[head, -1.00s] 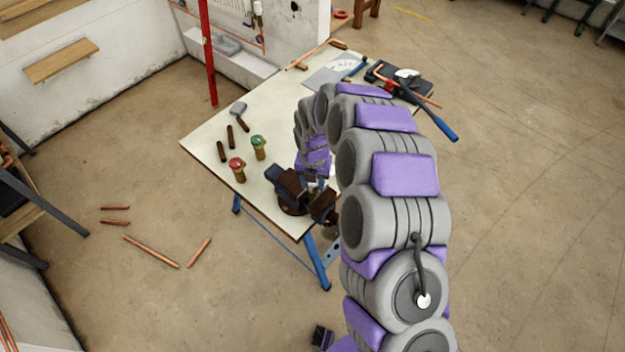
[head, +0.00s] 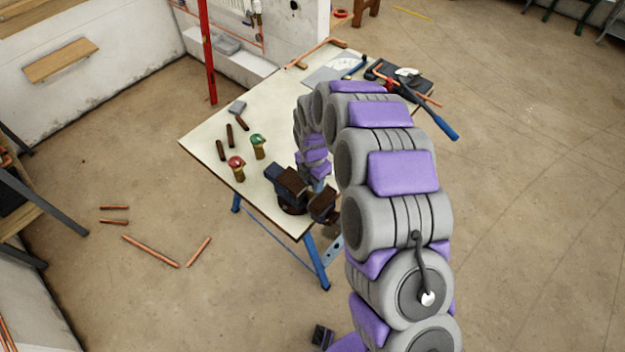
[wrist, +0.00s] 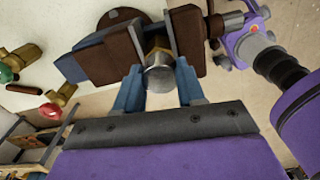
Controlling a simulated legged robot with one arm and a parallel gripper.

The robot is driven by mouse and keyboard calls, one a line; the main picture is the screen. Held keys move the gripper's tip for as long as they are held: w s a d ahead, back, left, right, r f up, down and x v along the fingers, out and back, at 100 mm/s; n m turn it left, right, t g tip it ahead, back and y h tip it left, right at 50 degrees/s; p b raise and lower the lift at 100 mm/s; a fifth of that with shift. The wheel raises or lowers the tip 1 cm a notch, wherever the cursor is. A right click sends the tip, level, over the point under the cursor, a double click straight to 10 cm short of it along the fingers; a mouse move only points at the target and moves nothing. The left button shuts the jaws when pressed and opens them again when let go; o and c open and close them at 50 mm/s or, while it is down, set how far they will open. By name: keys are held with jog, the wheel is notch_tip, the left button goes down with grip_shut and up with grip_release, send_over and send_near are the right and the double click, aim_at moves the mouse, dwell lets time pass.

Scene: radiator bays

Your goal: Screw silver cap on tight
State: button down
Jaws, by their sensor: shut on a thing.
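The silver cap (wrist: 160,76) shows in the wrist view at the end of a brass-coloured fitting (wrist: 157,44). The fitting sits between the brown jaws of the bench vice (wrist: 108,55). The two blue fingers of my gripper (wrist: 160,84) are on either side of the cap, shut on it. The cap's threads and how far it sits on the fitting are hidden. In the head view the dark vice (head: 288,184) stands at the table's near corner. My gripper (head: 319,185) is just beside it, small and partly hidden, and the cap cannot be made out there.
On the worktable (head: 205,130), a red-handled valve (head: 237,168) and a green-handled valve (head: 258,147) stand left of the vice. A mallet (head: 239,112) lies behind them. A blue-handled pipe bender (head: 440,124) overhangs the far right edge. Copper pipes (head: 150,251) lie on the floor.

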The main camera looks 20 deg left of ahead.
jog(key=m, duration=0.6)
jog(key=shift+m, duration=0.3)
jog(key=m, duration=1.1)
jog(key=shift+m+b, duration=0.3)
jog(key=shift+b, duration=0.1)
jog(key=m, duration=0.5)
jog(key=shift+m, duration=0.4)
jog(key=c, duration=0.8)
grip_release()
jog(key=shift+c, duration=0.2)
